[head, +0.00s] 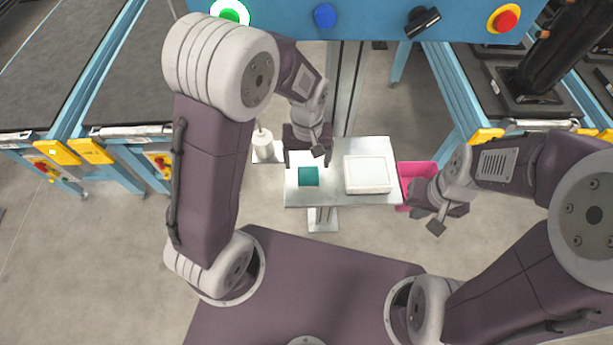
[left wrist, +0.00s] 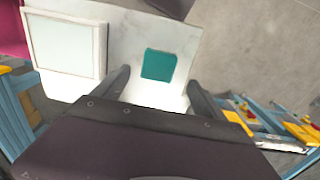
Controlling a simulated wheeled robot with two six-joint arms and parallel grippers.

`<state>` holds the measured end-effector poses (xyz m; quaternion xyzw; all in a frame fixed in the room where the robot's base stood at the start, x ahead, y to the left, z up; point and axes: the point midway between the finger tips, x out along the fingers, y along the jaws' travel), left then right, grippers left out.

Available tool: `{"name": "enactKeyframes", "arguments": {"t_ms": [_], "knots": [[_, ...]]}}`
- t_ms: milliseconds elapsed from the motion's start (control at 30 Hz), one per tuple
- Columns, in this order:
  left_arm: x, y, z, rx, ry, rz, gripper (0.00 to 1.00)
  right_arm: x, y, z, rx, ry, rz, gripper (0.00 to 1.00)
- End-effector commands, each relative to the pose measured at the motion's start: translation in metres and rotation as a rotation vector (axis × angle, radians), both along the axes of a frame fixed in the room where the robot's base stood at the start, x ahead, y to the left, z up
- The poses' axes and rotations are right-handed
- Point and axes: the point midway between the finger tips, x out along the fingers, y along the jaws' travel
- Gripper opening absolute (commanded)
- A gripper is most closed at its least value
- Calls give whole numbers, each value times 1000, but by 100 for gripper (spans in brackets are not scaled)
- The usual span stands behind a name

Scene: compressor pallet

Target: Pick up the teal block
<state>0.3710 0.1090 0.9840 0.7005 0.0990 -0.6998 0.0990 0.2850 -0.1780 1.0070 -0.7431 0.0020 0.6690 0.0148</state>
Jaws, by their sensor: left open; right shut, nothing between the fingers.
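The teal block (head: 308,177) lies on the left part of a small white table (head: 334,198). In the left wrist view the teal block (left wrist: 158,65) shows beyond and between my two open fingers, apart from both. My left gripper (head: 310,164) is open and empty over the table, just behind the block in the head view; its fingers also show in the left wrist view (left wrist: 160,88). My right gripper (head: 437,222) is shut and empty, to the right of the table, away from the block.
A white square tray (head: 368,188) sits on the table right of the block. A pink bin (head: 415,182) stands beyond the table's right edge. A blue panel with buttons (head: 365,22) spans the back. Conveyors with blue frames stand on both sides.

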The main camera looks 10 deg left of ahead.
Motion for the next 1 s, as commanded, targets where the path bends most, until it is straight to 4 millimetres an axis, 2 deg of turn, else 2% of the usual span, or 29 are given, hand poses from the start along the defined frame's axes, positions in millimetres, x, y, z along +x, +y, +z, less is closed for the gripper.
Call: {"name": "enactKeyframes", "arguments": {"t_ms": [100,267,533,800,1000], "knots": [[-1,0,-16,1,3,0,82,0,0,0,0,0,0,0],[-1,0,-21,1,1,-1,82,0,0,1,0,0,0,0],[-3,-3,-66,1,3,-1,82,0,0,3,0,0,0,0],[-3,-3,-71,-1,-1,-1,82,0,0,3,0,0,0,0],[-3,-3,-70,0,-1,-1,26,0,0,3,0,0,0,0]]}}
